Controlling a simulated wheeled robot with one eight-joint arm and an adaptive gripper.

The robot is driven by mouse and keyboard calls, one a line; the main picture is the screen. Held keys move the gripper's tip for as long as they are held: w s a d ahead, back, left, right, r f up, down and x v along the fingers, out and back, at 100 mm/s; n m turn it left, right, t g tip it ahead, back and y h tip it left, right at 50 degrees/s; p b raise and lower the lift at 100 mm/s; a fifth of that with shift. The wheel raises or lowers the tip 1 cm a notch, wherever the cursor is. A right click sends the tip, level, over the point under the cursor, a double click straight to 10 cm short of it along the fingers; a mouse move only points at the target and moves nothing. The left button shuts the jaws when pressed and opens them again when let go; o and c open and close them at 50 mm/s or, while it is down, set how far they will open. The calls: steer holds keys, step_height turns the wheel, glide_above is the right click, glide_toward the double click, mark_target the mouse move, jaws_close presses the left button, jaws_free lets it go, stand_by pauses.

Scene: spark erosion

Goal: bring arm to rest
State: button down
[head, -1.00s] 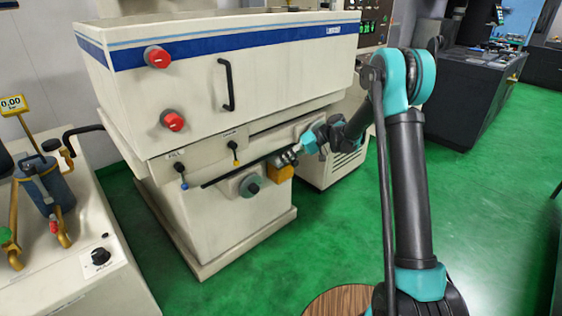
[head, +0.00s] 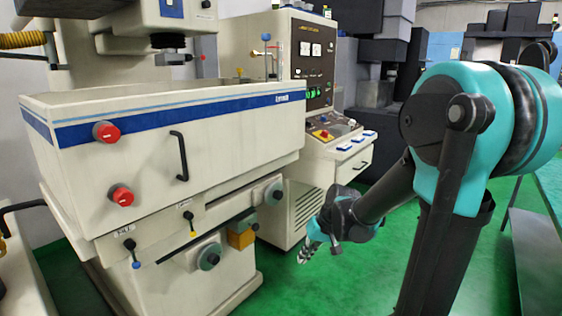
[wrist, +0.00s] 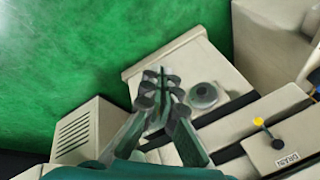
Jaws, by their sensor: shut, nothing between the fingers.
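My arm (head: 388,195) reaches down from the right side of the head view. My gripper (head: 304,257) hangs at its end, in front of the machine and apart from it in that view. In the wrist view my gripper (wrist: 163,82) has its fingers close together with nothing between them. The white spark erosion machine (head: 230,137) stands to its left, with a blue stripe, a black handle and red knobs on its tank.
A control cabinet (head: 345,165) with buttons stands behind my arm. A grey handwheel (head: 208,256) and a yellow-knobbed lever (head: 190,222) stick out from the machine's front. Green floor (head: 290,295) is open below my gripper. A grey table (head: 540,250) stands at the right.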

steer(key=s+d+f+m+t+h, duration=0.2)
steer(key=s+d+f+h, duration=0.2)
steer(key=s+d, duration=0.7)
steer(key=shift+s+d, duration=0.4)
steer(key=shift+s, duration=0.35)
steer(key=shift+a+f, duration=0.1)
